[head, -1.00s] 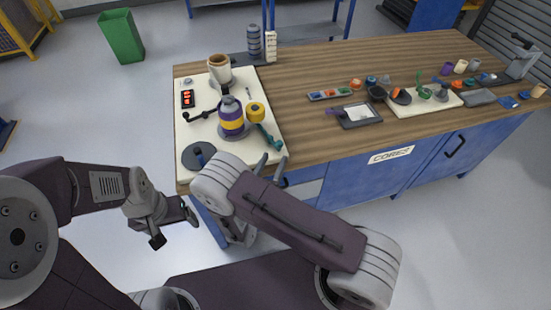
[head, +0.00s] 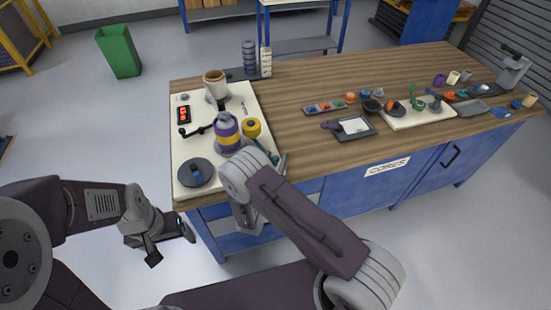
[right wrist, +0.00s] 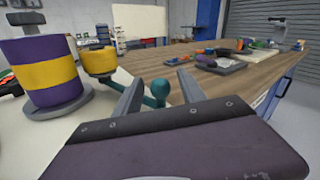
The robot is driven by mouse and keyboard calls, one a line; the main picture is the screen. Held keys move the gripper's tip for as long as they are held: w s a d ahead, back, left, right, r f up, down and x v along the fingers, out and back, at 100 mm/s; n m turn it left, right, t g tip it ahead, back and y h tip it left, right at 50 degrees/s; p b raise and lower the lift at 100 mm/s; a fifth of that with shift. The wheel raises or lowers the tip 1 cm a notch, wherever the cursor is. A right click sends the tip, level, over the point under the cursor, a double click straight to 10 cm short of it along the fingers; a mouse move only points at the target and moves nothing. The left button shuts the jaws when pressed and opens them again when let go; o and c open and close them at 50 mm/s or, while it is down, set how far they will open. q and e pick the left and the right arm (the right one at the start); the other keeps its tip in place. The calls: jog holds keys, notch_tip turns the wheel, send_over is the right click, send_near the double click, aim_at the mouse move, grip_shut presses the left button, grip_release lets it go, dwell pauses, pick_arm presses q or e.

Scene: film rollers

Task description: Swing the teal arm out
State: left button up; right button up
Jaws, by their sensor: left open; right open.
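The teal arm (head: 262,148) reaches from under the yellow roller (head: 251,128) toward the front right edge of the cream board, with a round teal knob at its end. In the right wrist view the teal arm (right wrist: 134,86) ends in its knob (right wrist: 160,89), which appears between the two fingers of my open right gripper (right wrist: 160,92); I cannot tell whether either touches it. In the head view my right gripper is mostly hidden behind its own wrist. My left gripper (head: 172,244) is open and empty, low in front of the bench's left end.
A purple and yellow roller (head: 227,133) stands left of the teal arm. The cream board (head: 184,140) also carries a black crank, a dark disc and a cup. A grey tray (head: 335,132) lies to the right, with bare wood between.

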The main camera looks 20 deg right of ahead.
grip_shut()
dwell(1.3)
